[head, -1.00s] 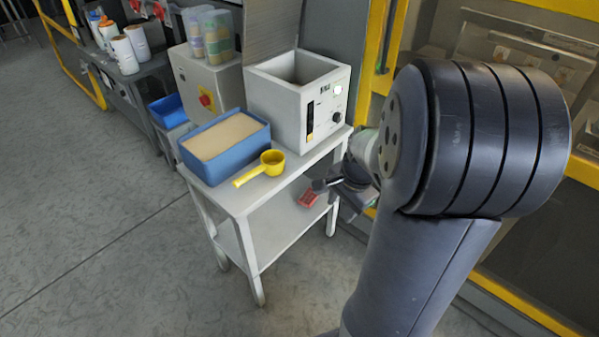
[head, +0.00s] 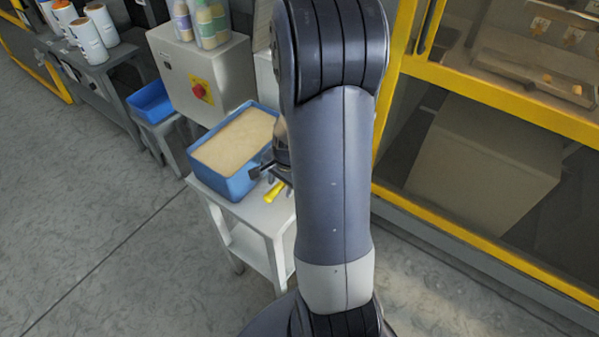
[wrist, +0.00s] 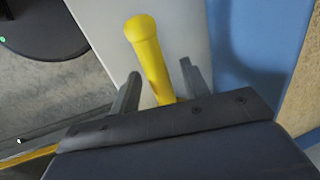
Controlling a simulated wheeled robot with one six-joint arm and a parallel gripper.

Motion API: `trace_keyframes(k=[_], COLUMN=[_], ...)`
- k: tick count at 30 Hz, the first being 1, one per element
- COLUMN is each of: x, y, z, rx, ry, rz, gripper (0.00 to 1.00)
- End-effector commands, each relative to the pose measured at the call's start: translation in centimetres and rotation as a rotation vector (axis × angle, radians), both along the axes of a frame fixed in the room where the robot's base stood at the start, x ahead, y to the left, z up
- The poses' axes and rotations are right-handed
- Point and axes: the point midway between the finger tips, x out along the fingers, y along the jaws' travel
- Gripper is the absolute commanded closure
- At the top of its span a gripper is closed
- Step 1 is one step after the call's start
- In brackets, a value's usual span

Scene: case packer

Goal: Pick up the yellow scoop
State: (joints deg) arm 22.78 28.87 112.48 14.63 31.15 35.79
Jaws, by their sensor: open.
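The yellow scoop (head: 274,191) lies on the small white table (head: 255,212), beside the blue bin. In the head view only its handle shows; my arm hides the cup. My gripper (head: 264,174) is over the scoop. In the wrist view the yellow handle (wrist: 148,58) runs between the two open fingers of my gripper (wrist: 158,84) and sticks out past them. I cannot tell whether either finger touches the handle. The scoop's cup is hidden behind the gripper body there.
The blue bin (head: 228,187) of tan powder stands close beside the scoop; its blue wall (wrist: 255,40) is near the right finger. A grey control box (head: 190,75) with a red button stands behind. A yellow-framed machine (head: 480,85) is at right.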

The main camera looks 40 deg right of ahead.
Motion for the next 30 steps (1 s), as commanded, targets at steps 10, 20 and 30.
trace_keyframes(k=[10,20,30], x=[0.13,0.12,0.14], y=[0.04,0.03,0.02], z=[-0.65,-0.64,-0.61], rx=[-0.001,-0.001,-0.001], ry=[-0.001,-0.001,-0.001], rz=[0.0,0.0,0.0], gripper=[0.57,0.84,1.0])
